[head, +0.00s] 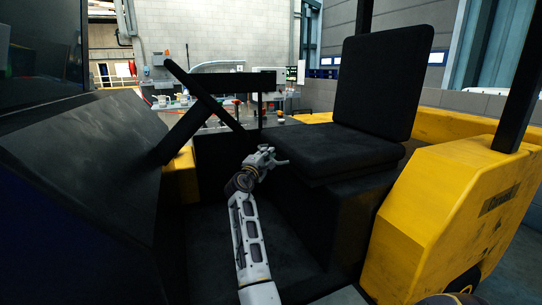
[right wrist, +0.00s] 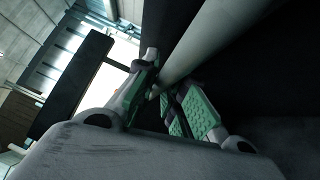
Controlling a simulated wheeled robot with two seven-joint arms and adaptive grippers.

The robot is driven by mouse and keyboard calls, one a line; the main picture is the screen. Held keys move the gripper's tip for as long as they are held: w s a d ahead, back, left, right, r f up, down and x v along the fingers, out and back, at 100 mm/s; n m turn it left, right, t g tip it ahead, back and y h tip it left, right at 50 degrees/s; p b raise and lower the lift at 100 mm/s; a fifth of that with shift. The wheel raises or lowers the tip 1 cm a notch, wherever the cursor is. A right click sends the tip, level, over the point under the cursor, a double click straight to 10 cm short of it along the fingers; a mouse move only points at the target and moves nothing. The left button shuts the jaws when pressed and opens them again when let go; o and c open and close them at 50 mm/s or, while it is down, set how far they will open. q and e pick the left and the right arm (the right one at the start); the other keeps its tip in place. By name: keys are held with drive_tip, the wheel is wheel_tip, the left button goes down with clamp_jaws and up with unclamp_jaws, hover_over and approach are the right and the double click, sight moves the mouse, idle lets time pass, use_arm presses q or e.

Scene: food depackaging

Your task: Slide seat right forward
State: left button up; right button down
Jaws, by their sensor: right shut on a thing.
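The black seat (head: 345,148) stands on a dark base in the head view, with its tall backrest (head: 382,80) upright at the right. My right gripper (head: 272,160) is at the front left edge of the seat cushion, low beside it. In the right wrist view my right gripper (right wrist: 163,98) has its green-padded fingers shut on a pale grey bar (right wrist: 208,40) that runs up and to the right. The far end of the bar is out of view. In the head view the bar is too small to tell from the gripper. My left gripper is not in view.
A black steering column and bar (head: 205,97) stand left of the seat. A dark sloping console (head: 90,150) fills the left side. Yellow bodywork (head: 440,210) borders the seat at the right. The dark floor (head: 210,240) in front is clear except for my arm.

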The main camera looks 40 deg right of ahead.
drive_tip(key=shift+w+a+f, duration=0.15)
drive_tip(key=shift+a+f, duration=0.05)
drive_tip(key=shift+f, duration=0.05)
drive_tip(key=c, duration=1.8)
unclamp_jaws()
drive_tip(key=o, duration=0.3)
drive_tip(key=shift+a+r, duration=0.15)
drive_tip(key=shift+a, duration=0.05)
drive_tip(key=shift+d, duration=0.15)
drive_tip(key=shift+r, duration=0.15)
